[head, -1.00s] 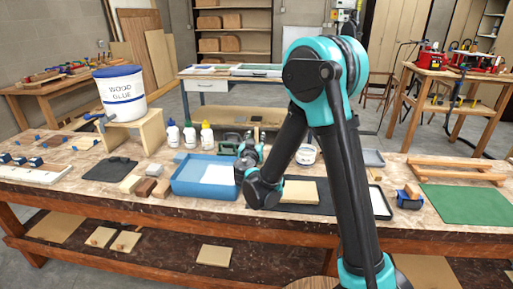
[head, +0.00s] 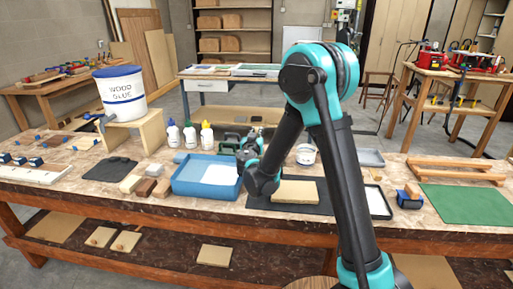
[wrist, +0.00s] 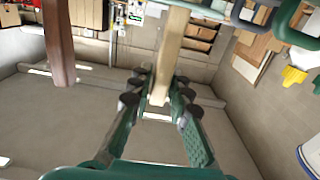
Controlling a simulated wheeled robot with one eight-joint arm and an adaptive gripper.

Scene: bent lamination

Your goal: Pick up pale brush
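In the wrist view, a pale wooden bar (wrist: 172,48), which looks like the handle of the pale brush, comes down from the top edge. Its lower end lies between the two green fingers of my gripper (wrist: 158,82). The fingers stand apart, with narrow gaps seeming to show beside the bar, so I see no clear grip. The bar's far end is out of the frame. In the head view, my gripper (head: 247,150) is behind the blue tray's right side, partly hidden by my arm. I cannot make out the pale brush there.
A dark brown bar (wrist: 58,45) hangs into the wrist view on the left. Green curved parts (wrist: 285,22) are at the upper right. On the bench, a blue tray (head: 180,188), glue bottles (head: 190,135), a white tub (head: 306,154) and a tan board (head: 296,191) surround my gripper.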

